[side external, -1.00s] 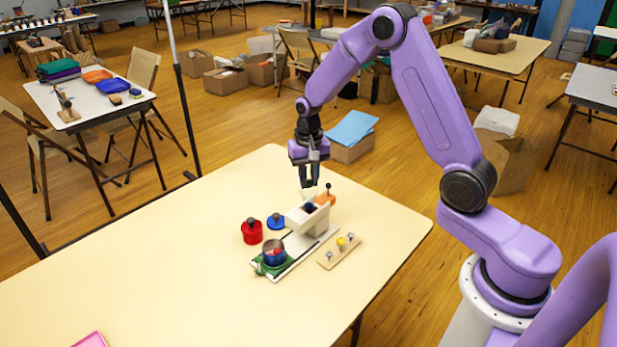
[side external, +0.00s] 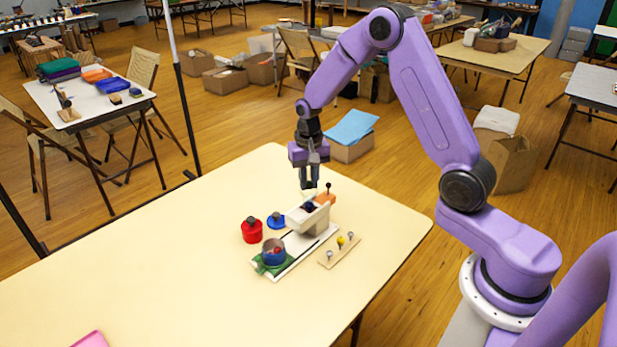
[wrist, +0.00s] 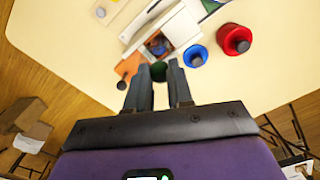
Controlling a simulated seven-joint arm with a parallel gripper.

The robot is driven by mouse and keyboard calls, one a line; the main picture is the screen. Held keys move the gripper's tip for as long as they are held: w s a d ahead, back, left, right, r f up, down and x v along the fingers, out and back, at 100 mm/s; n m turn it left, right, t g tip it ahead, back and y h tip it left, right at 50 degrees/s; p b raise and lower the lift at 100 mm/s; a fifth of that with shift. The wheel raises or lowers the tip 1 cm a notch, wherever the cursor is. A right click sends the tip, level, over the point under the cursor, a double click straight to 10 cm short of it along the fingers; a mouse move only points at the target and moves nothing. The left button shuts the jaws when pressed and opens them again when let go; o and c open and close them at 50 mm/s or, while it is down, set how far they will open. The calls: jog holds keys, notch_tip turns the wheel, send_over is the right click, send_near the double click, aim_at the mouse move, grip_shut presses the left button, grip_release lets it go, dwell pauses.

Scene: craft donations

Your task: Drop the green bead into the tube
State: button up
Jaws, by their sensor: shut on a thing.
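The green bead (wrist: 158,71) shows between my fingertips in the wrist view. My gripper (wrist: 160,74) is shut on it and points down. In the side view my gripper (side external: 309,186) is just above the back end of a white housing (side external: 308,222); the bead cannot be made out there. The housing has a dark opening at its top, with blue and orange parts inside in the wrist view (wrist: 157,44). I cannot clearly make out a separate tube. A blue cup (side external: 273,256) with something red inside stands on a green base at the housing's front end.
An orange block (side external: 325,199) with a black-knobbed lever is beside the housing. A red knobbed piece (side external: 252,231) and a blue knobbed disc (side external: 276,221) are to its left. A wooden strip with knobs (side external: 339,251) lies to its right. The left of the table is mostly clear.

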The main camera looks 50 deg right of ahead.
jog(key=shift+f, duration=0.25)
jog(key=o, duration=0.9)
jog(key=shift+r, duration=3.8)
